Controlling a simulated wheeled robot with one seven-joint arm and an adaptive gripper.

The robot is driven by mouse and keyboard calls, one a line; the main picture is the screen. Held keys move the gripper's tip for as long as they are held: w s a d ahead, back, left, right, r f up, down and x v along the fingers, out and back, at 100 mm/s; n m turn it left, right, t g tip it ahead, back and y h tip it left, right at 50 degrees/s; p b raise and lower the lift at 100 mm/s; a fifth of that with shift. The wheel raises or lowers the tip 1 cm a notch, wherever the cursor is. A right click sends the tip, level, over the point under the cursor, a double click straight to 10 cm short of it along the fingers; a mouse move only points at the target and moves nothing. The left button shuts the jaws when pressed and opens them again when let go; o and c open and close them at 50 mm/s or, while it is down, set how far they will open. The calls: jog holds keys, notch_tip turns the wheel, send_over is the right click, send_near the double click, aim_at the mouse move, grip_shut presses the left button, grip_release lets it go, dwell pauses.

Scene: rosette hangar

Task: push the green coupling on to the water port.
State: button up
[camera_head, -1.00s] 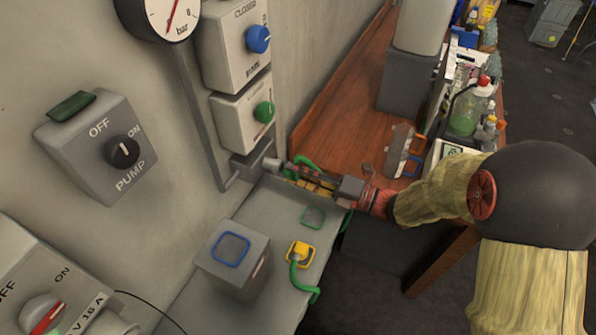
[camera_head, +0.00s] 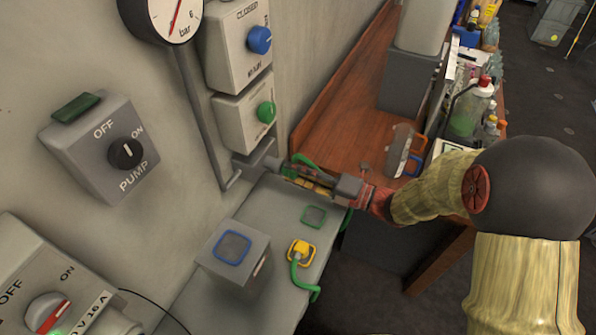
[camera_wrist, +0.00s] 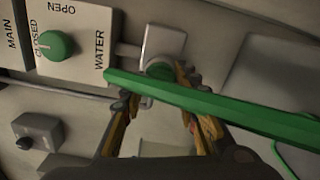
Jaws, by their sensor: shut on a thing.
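My gripper (camera_head: 300,174) reaches left to the grey water port (camera_head: 264,158) on the wall, below the box with the green knob. It is shut on the green coupling. In the wrist view the coupling (camera_wrist: 159,70) shows as a green round part between my fingertips, in front of the pale port block (camera_wrist: 165,40). Its green hose (camera_wrist: 215,102) crosses in front of my fingers and hides much of the grip. The hose also shows as a green loop (camera_head: 305,161) in the head view. Whether the coupling is seated on the port cannot be told.
The green-knob valve box (camera_head: 244,113) is close above the port, with a blue-knob box (camera_head: 236,42) higher up. A grey bench (camera_head: 265,215) below holds a blue-marked box (camera_head: 233,258) and a yellow connector (camera_head: 300,252). A wooden table (camera_head: 348,105) with several items stands behind.

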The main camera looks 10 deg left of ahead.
jog(key=shift+a, duration=0.2)
jog(key=o, duration=1.1)
jog(key=v, duration=1.2)
